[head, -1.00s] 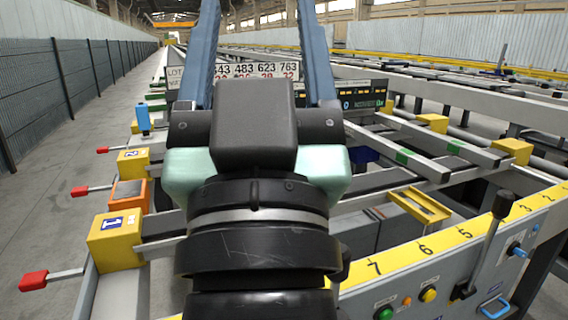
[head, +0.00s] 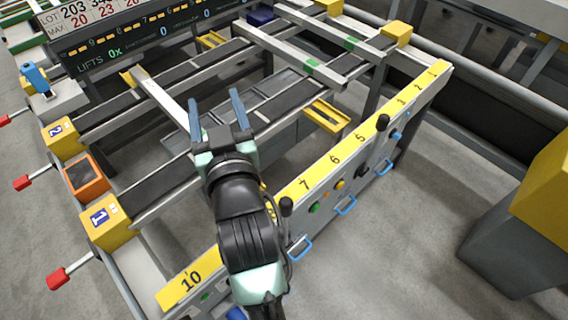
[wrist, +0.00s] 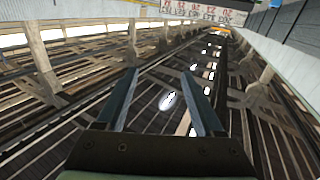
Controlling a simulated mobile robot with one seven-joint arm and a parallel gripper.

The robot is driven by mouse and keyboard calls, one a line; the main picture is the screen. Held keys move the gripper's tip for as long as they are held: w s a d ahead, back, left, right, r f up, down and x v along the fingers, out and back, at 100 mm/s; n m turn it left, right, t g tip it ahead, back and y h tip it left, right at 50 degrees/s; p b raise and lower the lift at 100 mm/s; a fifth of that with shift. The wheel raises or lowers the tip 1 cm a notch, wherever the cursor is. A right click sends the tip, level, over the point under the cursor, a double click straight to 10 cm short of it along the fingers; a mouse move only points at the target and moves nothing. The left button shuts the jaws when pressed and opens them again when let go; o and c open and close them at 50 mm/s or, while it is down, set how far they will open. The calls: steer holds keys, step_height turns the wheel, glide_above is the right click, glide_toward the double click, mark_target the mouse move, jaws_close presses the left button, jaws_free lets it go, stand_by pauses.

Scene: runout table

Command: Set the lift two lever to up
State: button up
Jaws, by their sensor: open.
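A yellow box marked 2 (head: 58,137) stands at the left side of the table in the head view. A red-ended lever (head: 22,183) sticks out to the left just below it, seemingly the lift two lever; its joint is small, and I cannot tell its setting. My gripper (head: 215,100) is open and empty, above the table frame, well to the right of that lever and apart from it. In the wrist view my gripper's two fingers (wrist: 157,72) stand apart with nothing between them; that view shows the hall roof and no lever.
A yellow box marked 1 (head: 103,220) with its own red lever (head: 57,280) is nearer. An orange box (head: 86,175) sits between the boxes. A numbered panel (head: 320,170) with black-knobbed levers (head: 383,122) runs along the right. Floor at far left looks clear.

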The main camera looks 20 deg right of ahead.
steer(key=s+d+f+m+g+h, duration=0.1)
steer(key=s+d+f+m+h, duration=0.15)
steer(key=s+f, duration=0.75)
steer(key=s+d+f+m+g+h, duration=0.1)
steer(key=s+d+f+m+h, duration=0.15)
steer(key=s+f, duration=0.8)
steer(key=a+f+p+x, duration=0.1)
steer(key=x, duration=1.3)
steer(key=shift+w+f+n+h+p, duration=0.3)
steer(key=shift+w+n+h+p, duration=0.1)
steer(key=shift+w, duration=0.1)
jaws_close()
